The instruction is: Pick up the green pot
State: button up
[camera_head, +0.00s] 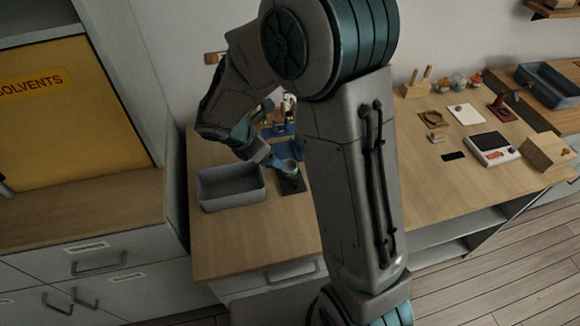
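A small green pot (288,166) stands on a dark square mat (291,184) on the wooden worktop, left of my upright arm link. My gripper (272,160) reaches down from the upper left, with its tip right beside the pot's left side. The fingers are small and partly hidden at this angle. I cannot tell whether they touch the pot or how far apart they are.
A grey open bin (231,187) stands just left of the mat. Blue items (279,137) stand behind the pot. My arm hides the worktop's middle. On the right are a scale-like device (492,147), a wooden block (546,153) and a dark tray (548,85). The front left worktop is clear.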

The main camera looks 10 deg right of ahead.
send_near(289, 169)
jog(key=x, duration=0.3)
jog(key=d+x, duration=0.1)
jog(key=x, duration=0.1)
jog(key=shift+s+d, duration=0.1)
jog(key=shift+d, duration=0.1)
jog(key=c, duration=1.1)
